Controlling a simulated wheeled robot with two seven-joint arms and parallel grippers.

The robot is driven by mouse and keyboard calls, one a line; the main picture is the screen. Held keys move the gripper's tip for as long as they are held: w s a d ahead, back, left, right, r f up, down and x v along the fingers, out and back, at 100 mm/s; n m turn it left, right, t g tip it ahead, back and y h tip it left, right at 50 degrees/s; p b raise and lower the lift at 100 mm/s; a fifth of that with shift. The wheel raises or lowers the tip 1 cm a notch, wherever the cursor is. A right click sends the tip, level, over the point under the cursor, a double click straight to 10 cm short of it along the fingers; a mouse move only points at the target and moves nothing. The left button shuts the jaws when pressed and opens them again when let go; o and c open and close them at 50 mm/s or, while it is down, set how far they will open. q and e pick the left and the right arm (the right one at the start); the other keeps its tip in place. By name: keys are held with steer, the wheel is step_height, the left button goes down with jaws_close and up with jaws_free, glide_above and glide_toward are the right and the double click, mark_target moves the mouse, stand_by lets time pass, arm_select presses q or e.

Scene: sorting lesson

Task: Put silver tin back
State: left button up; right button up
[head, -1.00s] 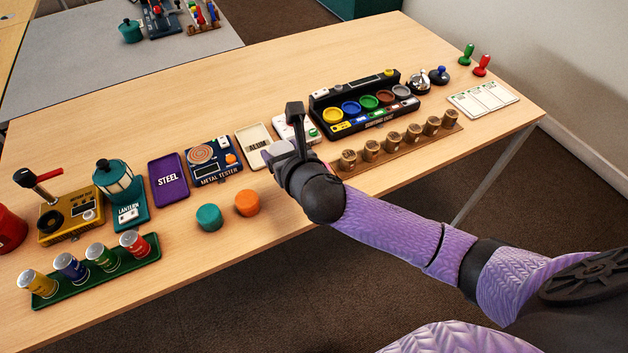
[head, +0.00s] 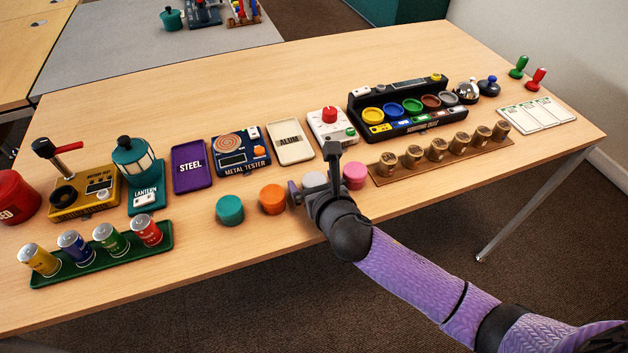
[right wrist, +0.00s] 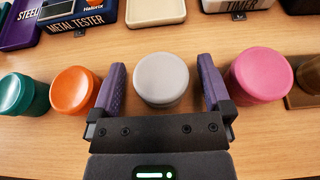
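The silver tin (head: 314,181), a short round tin with a pale grey lid, stands on the table in a row with other coloured tins. It also shows in the right wrist view (right wrist: 162,79). My right gripper (head: 314,176) is open, with one purple finger on either side of the tin. In the right wrist view the gripper (right wrist: 162,90) shows a gap between each finger and the tin. In the head view the gripper partly hides the tin. My left gripper is not in view.
An orange tin (head: 273,199) and a teal tin (head: 230,210) stand left of the silver tin, and a pink tin (head: 354,176) stands right. Behind are the metal tester (head: 241,150), the ALUM tray (head: 290,142) and a timer (head: 331,124). A brown rack (head: 385,176) lies farther right.

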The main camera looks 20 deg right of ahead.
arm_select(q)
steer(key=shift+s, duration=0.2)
arm_select(e)
steer(key=shift+r, duration=0.15)
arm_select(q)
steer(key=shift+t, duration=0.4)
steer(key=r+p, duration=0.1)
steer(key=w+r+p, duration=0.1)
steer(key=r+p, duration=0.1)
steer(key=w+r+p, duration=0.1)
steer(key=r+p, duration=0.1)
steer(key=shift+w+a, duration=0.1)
arm_select(e)
steer(key=v, duration=1.2)
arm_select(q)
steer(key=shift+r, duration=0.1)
arm_select(e)
steer(key=shift+d, duration=0.1)
